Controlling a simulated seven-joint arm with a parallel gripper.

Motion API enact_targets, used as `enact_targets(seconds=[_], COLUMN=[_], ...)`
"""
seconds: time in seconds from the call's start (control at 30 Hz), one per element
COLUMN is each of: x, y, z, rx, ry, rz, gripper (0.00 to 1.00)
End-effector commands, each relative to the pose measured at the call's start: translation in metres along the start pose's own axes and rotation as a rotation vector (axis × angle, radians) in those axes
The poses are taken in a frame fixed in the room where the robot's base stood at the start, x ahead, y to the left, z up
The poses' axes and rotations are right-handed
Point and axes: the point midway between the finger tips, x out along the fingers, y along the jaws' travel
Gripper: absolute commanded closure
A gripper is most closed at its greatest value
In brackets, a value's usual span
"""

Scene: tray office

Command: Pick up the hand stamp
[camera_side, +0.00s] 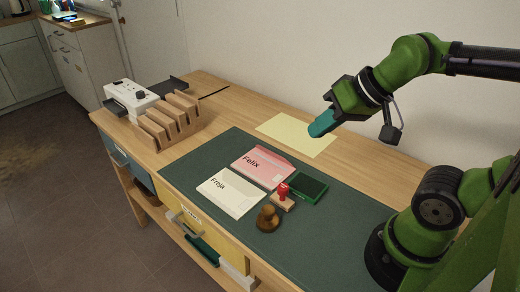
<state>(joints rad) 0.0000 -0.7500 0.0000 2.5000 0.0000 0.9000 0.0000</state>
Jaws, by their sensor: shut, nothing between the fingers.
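The hand stamp (284,196) stands on the green desk mat. It has a red handle and a pale wooden base. My gripper (318,129) is in the air above the back of the desk, up and to the right of the stamp in the picture, and is clearly apart from it. Its teal fingers are shut and empty.
A green ink pad (307,187) lies just right of the stamp. A brown round wooden knob (268,218) stands in front of it. A pink "Felix" envelope (264,162) and a white "Freja" envelope (229,193) lie left. A wooden rack (169,123) stands farther left.

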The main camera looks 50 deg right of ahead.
Motion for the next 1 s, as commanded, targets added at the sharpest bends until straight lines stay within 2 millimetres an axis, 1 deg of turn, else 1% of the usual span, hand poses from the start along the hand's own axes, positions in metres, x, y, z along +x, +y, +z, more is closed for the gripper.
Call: enact_targets(seconds=[0.17, 0.2, 0.37, 0.5, 0.57, 0.6, 0.87, 1.0], x=[0.0, 0.0, 0.0, 0.0, 0.0, 0.0, 0.001, 0.016], y=[0.0, 0.0, 0.0, 0.0, 0.0, 0.0, -0.001, -0.003], z=[0.0, 0.0, 0.0, 0.0, 0.0, 0.0, 0.001, 0.003], rx=[0.0, 0.0, 0.0, 0.0, 0.0, 0.0, -0.003, -0.017], ry=[0.0, 0.0, 0.0, 0.0, 0.0, 0.0, -0.006, -0.076], rz=[0.0, 0.0, 0.0, 0.0, 0.0, 0.0, -0.001, 0.015], gripper=[1.0, 0.97, 0.72, 0.51, 0.42, 0.39, 0.39, 0.39])
